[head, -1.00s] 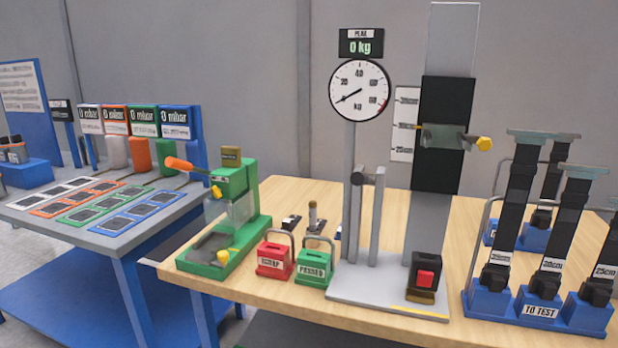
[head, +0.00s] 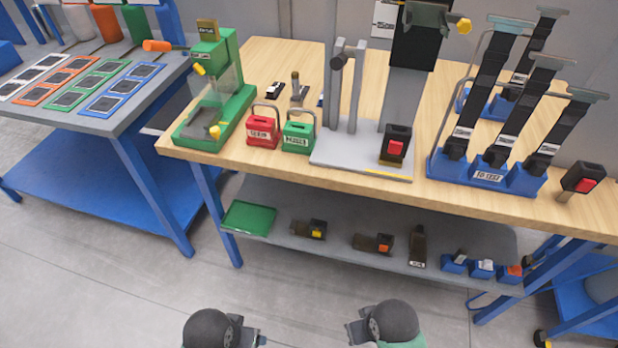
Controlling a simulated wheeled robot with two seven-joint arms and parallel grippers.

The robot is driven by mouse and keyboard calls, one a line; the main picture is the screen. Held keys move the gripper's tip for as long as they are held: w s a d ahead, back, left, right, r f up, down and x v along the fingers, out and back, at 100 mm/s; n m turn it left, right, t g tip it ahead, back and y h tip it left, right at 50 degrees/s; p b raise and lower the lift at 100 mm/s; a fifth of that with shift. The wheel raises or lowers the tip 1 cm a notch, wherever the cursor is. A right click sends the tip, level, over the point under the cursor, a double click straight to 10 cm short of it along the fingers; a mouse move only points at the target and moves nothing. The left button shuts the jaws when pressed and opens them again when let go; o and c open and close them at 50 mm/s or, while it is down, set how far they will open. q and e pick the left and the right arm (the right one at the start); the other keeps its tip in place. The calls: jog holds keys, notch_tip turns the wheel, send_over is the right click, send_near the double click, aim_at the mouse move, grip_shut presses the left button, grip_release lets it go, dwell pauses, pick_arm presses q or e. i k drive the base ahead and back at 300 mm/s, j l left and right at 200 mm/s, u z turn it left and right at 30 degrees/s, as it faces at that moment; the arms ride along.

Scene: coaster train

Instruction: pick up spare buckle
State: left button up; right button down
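No label marks one thing as the spare buckle. A black buckle with a red button (head: 583,181) lies alone at the right end of the wooden bench, clear of the blue rack. Another black buckle with a red button (head: 396,144) sits on the grey tester base. On the lower shelf lie a dark buckle with a yellow part (head: 310,229) and one with an orange part (head: 374,243). My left gripper (head: 252,337) and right gripper (head: 356,327) are low at the bottom edge, in front of the bench and apart from everything. Their finger opening is unclear.
The wooden bench (head: 270,177) carries a green press (head: 214,100), red and green boxes, and a blue rack (head: 488,176) of belts. The grey lower shelf (head: 290,252) holds a green tray (head: 249,218) and small blue holders. Floor before the bench is clear.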

aim_at(296, 229)
jog(key=k+z, duration=0.1)
jog(key=z, duration=0.25)
jog(key=k+z, duration=0.15)
jog(key=z, duration=0.2)
jog(key=k+z, duration=0.1)
jog(key=z, duration=0.25)
